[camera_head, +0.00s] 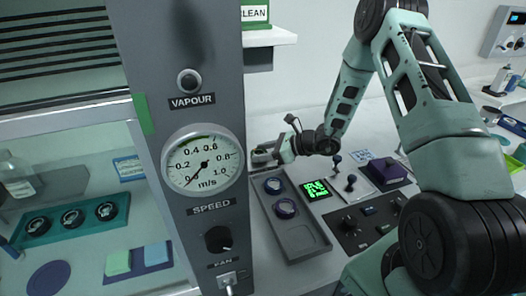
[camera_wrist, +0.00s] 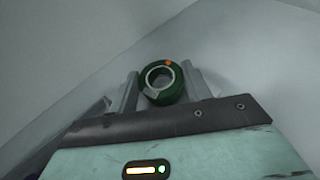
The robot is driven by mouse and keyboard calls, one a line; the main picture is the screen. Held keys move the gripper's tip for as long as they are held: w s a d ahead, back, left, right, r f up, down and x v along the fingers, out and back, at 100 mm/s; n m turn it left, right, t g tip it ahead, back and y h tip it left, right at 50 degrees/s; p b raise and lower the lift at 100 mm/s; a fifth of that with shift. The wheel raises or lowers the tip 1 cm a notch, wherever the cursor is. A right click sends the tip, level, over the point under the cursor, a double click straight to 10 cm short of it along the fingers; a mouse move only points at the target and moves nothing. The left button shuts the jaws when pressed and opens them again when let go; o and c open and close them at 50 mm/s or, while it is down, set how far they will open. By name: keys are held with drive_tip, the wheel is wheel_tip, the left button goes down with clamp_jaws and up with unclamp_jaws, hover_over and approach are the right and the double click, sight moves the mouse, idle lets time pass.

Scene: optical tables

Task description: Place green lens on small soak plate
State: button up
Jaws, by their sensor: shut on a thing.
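The green lens (camera_wrist: 170,95) is a dark green ring with an orange mark, held between the two fingers of my gripper (camera_wrist: 161,84) in the wrist view. In the head view my gripper (camera_head: 264,154) is just right of the grey gauge column, above the far end of a grey tray. The lens is hard to make out there. A flat dark blue round plate (camera_head: 48,278) lies at lower left behind the glass. I cannot tell whether it is the small soak plate.
The grey column (camera_head: 200,110) with its gauge stands between the glass-fronted cabinet and the bench. The grey tray (camera_head: 301,241) holds two dark ringed lenses. Inside the cabinet are a teal rack (camera_head: 38,237) and a blue tray (camera_head: 135,272) with two pads.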

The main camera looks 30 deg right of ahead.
drive_tip(key=shift+f, duration=0.15)
drive_tip(key=o, duration=1)
drive_tip(key=shift+r, duration=0.2)
drive_tip(key=b+v, duration=0.1)
drive_tip(key=v, duration=1.1)
drive_tip(key=shift+b, duration=0.4)
